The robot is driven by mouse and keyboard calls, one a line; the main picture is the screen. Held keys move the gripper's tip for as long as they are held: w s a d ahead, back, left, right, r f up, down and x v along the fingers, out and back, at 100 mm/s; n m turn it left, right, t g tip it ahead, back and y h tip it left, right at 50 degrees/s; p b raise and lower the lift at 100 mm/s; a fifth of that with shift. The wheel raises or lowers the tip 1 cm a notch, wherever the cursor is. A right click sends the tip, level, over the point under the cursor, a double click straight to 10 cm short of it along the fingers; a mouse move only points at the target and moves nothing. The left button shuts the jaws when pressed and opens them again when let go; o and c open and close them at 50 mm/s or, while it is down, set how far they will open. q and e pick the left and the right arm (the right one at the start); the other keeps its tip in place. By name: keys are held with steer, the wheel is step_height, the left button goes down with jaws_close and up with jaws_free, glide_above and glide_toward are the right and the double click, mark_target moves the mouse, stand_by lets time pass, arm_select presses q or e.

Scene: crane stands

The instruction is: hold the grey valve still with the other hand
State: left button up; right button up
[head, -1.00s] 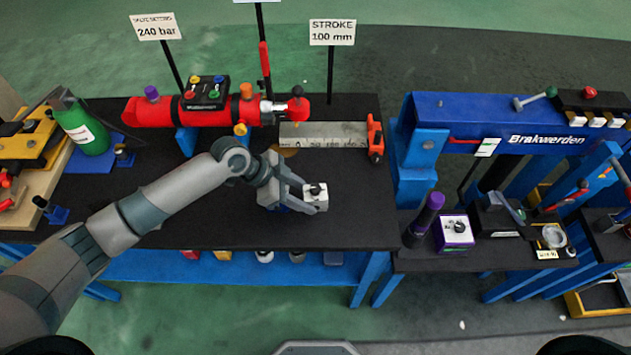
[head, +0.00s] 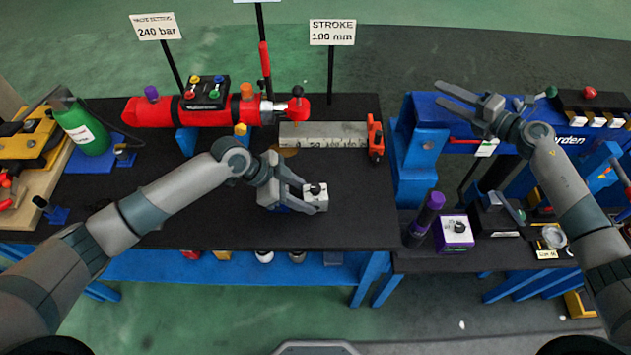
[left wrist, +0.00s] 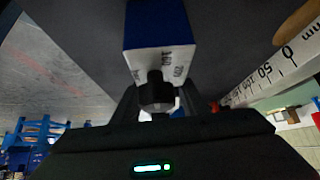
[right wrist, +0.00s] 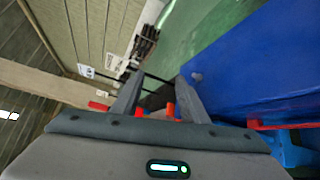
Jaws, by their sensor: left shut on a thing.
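In the left wrist view the valve (left wrist: 160,62) shows a blue face, a white face with dark print, and the black knob towards the fingers. My left gripper is shut on it. My right gripper (head: 438,93) is open and empty over the blue press frame, well to the right of the valve and apart from it. It also shows in the right wrist view (right wrist: 160,95).
A red cylinder (head: 150,112) and a grey measuring bar (head: 320,134) lie behind the valve. A purple valve block (head: 456,236) and a purple-capped tool (head: 427,214) stand on the lower right bench. The blue press frame (head: 415,110) fills the right. The bench around the valve is clear.

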steer(key=s+a+r+n+g+y, duration=0.1)
steer(key=a+n+g, duration=0.1)
steer(key=a+n, duration=0.35)
steer(key=s+a+r+n+g+y, duration=0.1)
steer(key=a+n+g+y, duration=0.1)
steer(key=a, duration=0.6)
steer(key=r+n+g+h, duration=0.1)
steer(key=n+g+h, duration=0.95)
steer(key=n, duration=2.25)
glide_above(315, 188)
steer(key=t+h, duration=0.2)
steer(key=h, duration=0.1)
steer(key=shift+w+d+r, duration=0.1)
steer(key=shift+r, duration=0.05)
step_height(315, 188, down, 12)
